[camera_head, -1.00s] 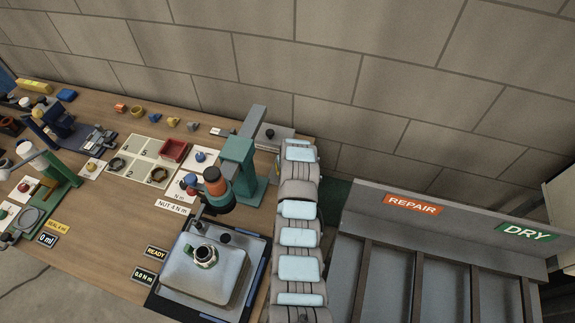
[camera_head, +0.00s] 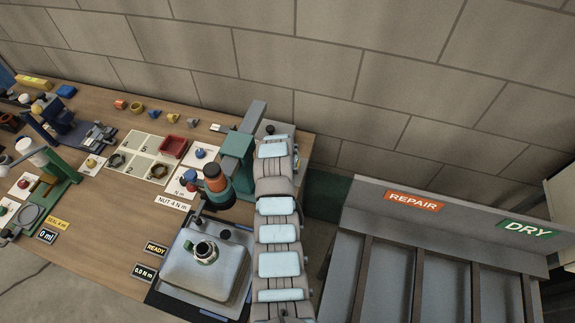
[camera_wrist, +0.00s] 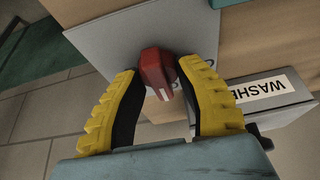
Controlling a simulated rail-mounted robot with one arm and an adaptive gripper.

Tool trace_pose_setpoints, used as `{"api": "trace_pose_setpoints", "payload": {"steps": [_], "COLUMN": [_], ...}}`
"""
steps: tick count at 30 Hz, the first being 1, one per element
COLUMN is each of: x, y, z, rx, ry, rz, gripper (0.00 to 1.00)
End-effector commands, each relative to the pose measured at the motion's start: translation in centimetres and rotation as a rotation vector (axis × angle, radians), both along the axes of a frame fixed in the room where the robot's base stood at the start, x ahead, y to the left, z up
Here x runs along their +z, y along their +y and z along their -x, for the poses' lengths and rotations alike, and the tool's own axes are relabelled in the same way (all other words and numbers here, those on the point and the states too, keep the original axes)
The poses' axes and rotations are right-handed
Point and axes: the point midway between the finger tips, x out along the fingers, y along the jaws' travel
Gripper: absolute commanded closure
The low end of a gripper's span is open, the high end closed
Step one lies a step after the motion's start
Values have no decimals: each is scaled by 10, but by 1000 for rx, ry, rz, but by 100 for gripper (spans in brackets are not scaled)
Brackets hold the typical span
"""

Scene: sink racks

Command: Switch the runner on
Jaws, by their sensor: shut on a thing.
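The runner (camera_head: 214,178) is an orange and black tool on a green stand (camera_head: 238,160) over the workbench. In the wrist view, a red knob (camera_wrist: 157,68) with a white mark sits on a light grey plate (camera_wrist: 115,42) with partly hidden dark lettering. My gripper (camera_wrist: 158,78) has its yellow, ridged fingers on either side of this knob and is shut on it. In the head view my arm hides the gripper and the knob.
A grey fixture with a round fitting (camera_head: 205,251) stands below the runner, by a READY sign (camera_head: 156,249). A WASHER label (camera_wrist: 262,88) is close to my right finger. Racks marked REPAIR (camera_head: 413,201) and DRY (camera_head: 526,229) lie to the right.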

Motion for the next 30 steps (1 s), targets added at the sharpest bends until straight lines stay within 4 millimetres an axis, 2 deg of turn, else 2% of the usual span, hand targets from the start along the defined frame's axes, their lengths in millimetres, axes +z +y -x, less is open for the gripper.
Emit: {"api": "trace_pose_setpoints", "payload": {"steps": [11, 12, 15, 30], "x": [-1, -2, -1, 7], "y": [0, 0, 0, 1], "z": [1, 1, 1, 3], "rx": [-4, -4, -4, -3], "ry": [1, 1, 1, 0], "rz": [0, 0, 0, 0], "gripper": [99, 57, 34, 34]}}
